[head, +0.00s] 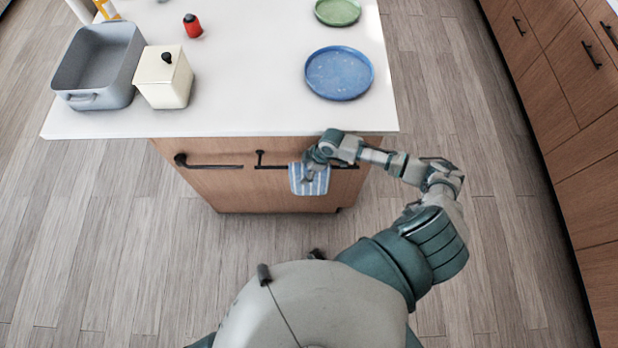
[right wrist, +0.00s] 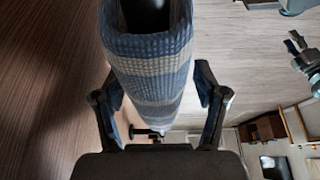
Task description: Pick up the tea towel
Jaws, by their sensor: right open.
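The tea towel (head: 311,184), blue and white striped, hangs over the dark bar handle (head: 274,167) on the front of the island. My right gripper (head: 312,167) is at the top of the towel, just below the counter edge. In the right wrist view, the towel (right wrist: 153,72) is between the two fingers of my right gripper (right wrist: 157,84), which are spread apart on either side of it. The towel's upper part in the head view is partly hidden by the gripper. My left gripper does not show in the head view.
The white counter (head: 250,100) overhangs the handle. On it are a blue plate (head: 340,73), a green plate (head: 338,12), a grey pot (head: 98,62), a cream canister (head: 164,82) and a red shaker (head: 192,26). Wooden drawers (head: 562,75) line the right; floor between is clear.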

